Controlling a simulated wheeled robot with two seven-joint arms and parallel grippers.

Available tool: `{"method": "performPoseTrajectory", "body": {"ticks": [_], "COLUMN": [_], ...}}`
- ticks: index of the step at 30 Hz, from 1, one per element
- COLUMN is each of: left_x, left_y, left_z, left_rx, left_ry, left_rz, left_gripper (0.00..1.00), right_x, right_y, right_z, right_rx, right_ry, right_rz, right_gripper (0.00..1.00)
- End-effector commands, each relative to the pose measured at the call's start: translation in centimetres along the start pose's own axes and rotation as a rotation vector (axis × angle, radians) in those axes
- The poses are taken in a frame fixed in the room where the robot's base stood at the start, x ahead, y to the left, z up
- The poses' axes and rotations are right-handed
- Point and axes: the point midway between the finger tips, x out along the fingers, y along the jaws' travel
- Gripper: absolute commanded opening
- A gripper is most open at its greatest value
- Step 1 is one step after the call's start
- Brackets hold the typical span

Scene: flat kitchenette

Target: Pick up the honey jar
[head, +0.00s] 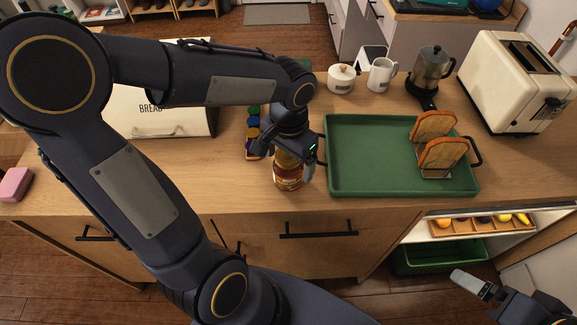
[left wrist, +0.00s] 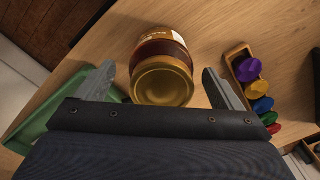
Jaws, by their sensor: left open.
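The honey jar (head: 288,174) stands upright on the wooden counter, left of the green tray. It is amber with a gold lid and a label, and my left gripper partly covers it in the head view. In the left wrist view the jar (left wrist: 161,68) is between the two open fingers, with a gap on each side. My left gripper (head: 286,160) is above and around the jar's upper part, open. My right gripper (head: 472,284) is at the lower right of the head view, away from the counter top; its jaw state is unclear.
A green tray (head: 345,185) with a rack of toast is close to the jar's right. A narrow wooden holder of colored capsules (head: 253,122) is close on its left. A bread box (head: 185,122), sugar pot (head: 341,79), mug (head: 381,75), moka pot (head: 430,70) and toaster (head: 510,85) stand farther back.

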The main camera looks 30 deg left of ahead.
Motion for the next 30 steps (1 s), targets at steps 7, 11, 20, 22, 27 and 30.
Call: {"method": "performPoseTrajectory", "body": {"ticks": [7, 11, 20, 22, 27, 30], "left_x": [3.2, 3.5, 3.5, 3.5, 3.5, 3.5], "left_y": [-0.1, -0.1, -0.1, -0.1, -0.1, -0.1], "left_z": [-0.1, -0.1, -0.1, -0.1, -0.1, -0.1], "left_rx": [0.000, -0.001, -0.001, -0.001, -0.001, -0.001], "left_ry": [-0.003, -0.001, 0.000, 0.000, 0.000, 0.000], "left_rz": [0.000, 0.000, 0.000, 0.000, 0.000, 0.000], "left_gripper": [0.88, 0.88, 0.67, 0.58, 0.36, 0.23], "right_x": [-0.1, -0.1, -0.1, -0.1, -0.1, -0.1], "right_y": [0.0, 0.0, 0.0, 0.0, 0.0, 0.0], "right_z": [-0.1, -0.1, 0.0, 0.0, 0.0, 0.0], "right_rx": [0.000, 0.000, 0.000, 0.000, 0.000, 0.000], "right_ry": [0.000, 0.000, 0.000, 0.000, 0.000, 0.000], "right_rz": [0.000, 0.000, 0.000, 0.000, 0.000, 0.000], "right_gripper": [1.00, 1.00, 1.00, 1.00, 1.00, 1.00]}}
